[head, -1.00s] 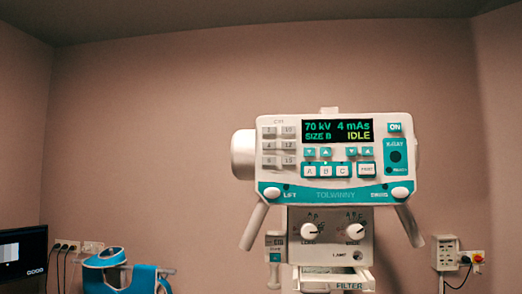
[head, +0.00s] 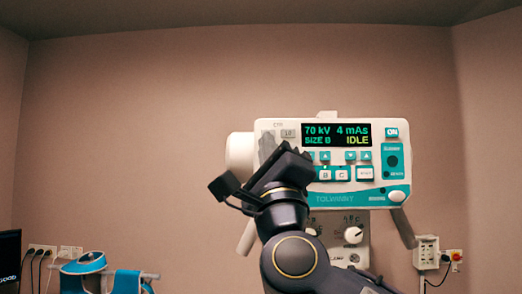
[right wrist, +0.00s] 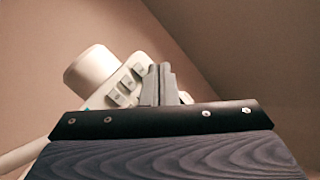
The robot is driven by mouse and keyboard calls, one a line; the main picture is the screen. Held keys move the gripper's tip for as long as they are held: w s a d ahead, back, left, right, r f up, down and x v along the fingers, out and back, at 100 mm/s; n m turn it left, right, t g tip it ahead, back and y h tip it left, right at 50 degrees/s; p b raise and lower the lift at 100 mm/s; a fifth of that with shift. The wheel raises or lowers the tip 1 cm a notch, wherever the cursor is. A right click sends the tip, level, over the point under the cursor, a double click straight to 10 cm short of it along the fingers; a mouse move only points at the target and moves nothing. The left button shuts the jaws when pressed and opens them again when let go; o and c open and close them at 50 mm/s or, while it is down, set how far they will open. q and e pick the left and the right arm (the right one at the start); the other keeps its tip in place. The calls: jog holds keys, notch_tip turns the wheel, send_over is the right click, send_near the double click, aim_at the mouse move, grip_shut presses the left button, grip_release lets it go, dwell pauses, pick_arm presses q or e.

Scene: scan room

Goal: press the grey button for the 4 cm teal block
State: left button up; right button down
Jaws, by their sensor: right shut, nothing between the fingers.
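The white and teal control panel (head: 345,200) faces me, its display (head: 336,134) reading 70 kV, 4 mAs, SIZE B, IDLE. Its grey buttons sit at the upper left; one grey button (head: 288,133) shows, and the lower ones are hidden behind my right gripper (head: 267,146). That gripper is shut and empty, fingers pointing up in front of the grey button block. In the right wrist view the shut fingertips (right wrist: 158,82) overlap the panel, with several grey buttons (right wrist: 117,98) just left of them. Whether they touch is unclear. I see no separate teal block. My left gripper is out of view.
A round white housing (head: 239,158) juts from the panel's left side. Knobs (head: 353,235) and a handle (head: 404,228) are below. A teal and white item (head: 84,264) hangs at lower left. Wall sockets (head: 427,252) are at right. The space left of the panel is clear.

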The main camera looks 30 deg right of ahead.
jog(key=shift+d, duration=0.1)
jog(key=w+d, duration=0.4)
jog(key=w, duration=0.3)
jog(key=shift+w+d, duration=0.25)
jog(key=shift+d, duration=0.05)
dwell(0.3)
jog(key=shift+w+b, duration=0.1)
jog(key=shift+b, duration=0.2)
dwell(1.6)
jog(key=shift+w+d, duration=0.2)
jog(key=shift+w, duration=0.05)
